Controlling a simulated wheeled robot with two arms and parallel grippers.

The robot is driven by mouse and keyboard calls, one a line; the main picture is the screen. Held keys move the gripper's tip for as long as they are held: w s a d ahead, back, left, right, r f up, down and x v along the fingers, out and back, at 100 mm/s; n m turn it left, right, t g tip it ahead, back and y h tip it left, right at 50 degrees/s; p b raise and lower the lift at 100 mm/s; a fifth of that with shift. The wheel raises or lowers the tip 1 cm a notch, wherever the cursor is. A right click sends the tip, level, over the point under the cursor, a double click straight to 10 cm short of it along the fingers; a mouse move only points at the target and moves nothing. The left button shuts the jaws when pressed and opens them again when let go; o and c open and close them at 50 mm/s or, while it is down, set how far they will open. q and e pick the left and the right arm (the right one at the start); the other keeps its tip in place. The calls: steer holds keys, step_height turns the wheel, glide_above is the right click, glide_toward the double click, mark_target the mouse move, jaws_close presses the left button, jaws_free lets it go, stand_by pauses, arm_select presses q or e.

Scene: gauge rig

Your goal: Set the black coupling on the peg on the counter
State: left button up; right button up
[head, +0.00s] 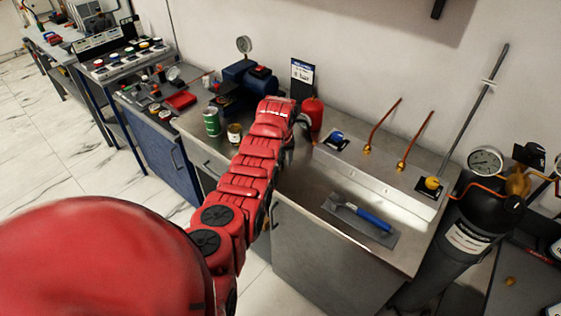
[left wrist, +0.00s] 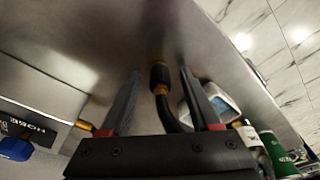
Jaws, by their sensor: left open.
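The black coupling (left wrist: 159,75) shows between the fingers of my left gripper (left wrist: 160,71) in the left wrist view. It has brass at its end and a curved black hose (left wrist: 170,115) runs from it. The fingers are open, with a gap on each side of the coupling. In the head view my red left arm reaches over the counter (head: 300,195); its gripper and the coupling are mostly hidden behind the arm. I cannot make out the peg for sure in either view. My right gripper is not in view.
A green can (head: 211,121) and a smaller can (head: 234,134) stand left of the arm. A red cylinder (head: 312,115) stands behind it. A blue knob (head: 337,138) and bent copper pipes (head: 384,125) line the back. A blue-handled tool (head: 372,219) lies on a grey mat at right.

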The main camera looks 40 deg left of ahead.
arm_select(q)
steer(key=shift+o, duration=1.3)
steer(key=shift+r, duration=0.55)
steer(key=r+b, duration=0.1)
steer(key=r, duration=0.3)
steer(key=r+b, duration=0.1)
steer(key=r, duration=0.1)
steer(key=shift+s+d+r+b, duration=0.2)
steer(key=shift+s+d+b, duration=0.1)
steer(key=shift+d, duration=0.05)
step_height(320, 180, up, 10)
steer(key=s+p, duration=0.1)
steer(key=p, duration=0.7)
steer(key=shift+s+d+p, duration=0.15)
steer(key=shift+d+p, duration=0.2)
steer(key=shift+d, duration=0.1)
steer(key=shift+f, duration=0.15)
